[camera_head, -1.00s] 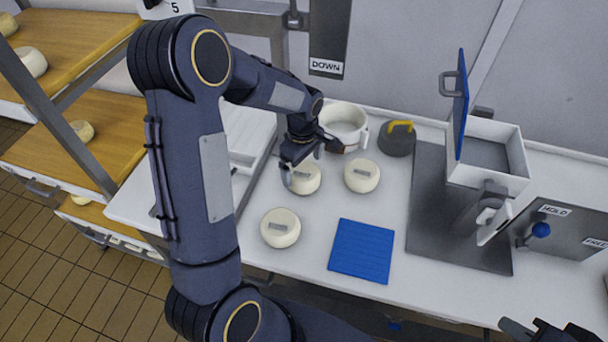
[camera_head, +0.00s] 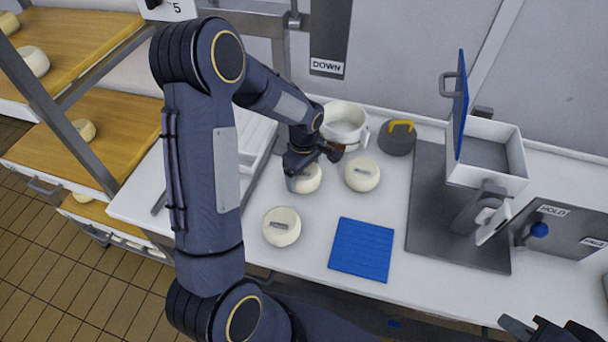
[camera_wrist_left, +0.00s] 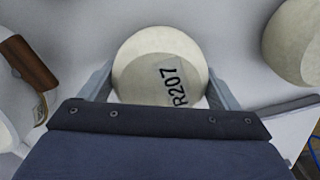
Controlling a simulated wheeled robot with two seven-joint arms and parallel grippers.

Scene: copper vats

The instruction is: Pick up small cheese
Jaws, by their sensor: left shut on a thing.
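A small round cream cheese (camera_head: 309,181) stands on the white counter. It also shows in the left wrist view (camera_wrist_left: 150,52), with a label reading R207 on its top. My left gripper (camera_head: 302,172) is shut on this cheese, with one finger on each side of it. The cheese looks to be at counter level, and my gripper hides part of it in the head view. A second small cheese (camera_head: 362,175) stands just to its right and a third (camera_head: 281,227) nearer the front. My right gripper (camera_head: 548,331) is partly visible at the bottom right edge, away from the cheeses.
A white pot (camera_head: 344,124) stands close behind the held cheese, beside a grey weight with a yellow handle (camera_head: 397,138). A blue mat (camera_head: 361,250) lies in front. A white box with a raised blue lid (camera_head: 506,171) stands at right. Wooden shelves (camera_head: 100,125) hold cheeses at left.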

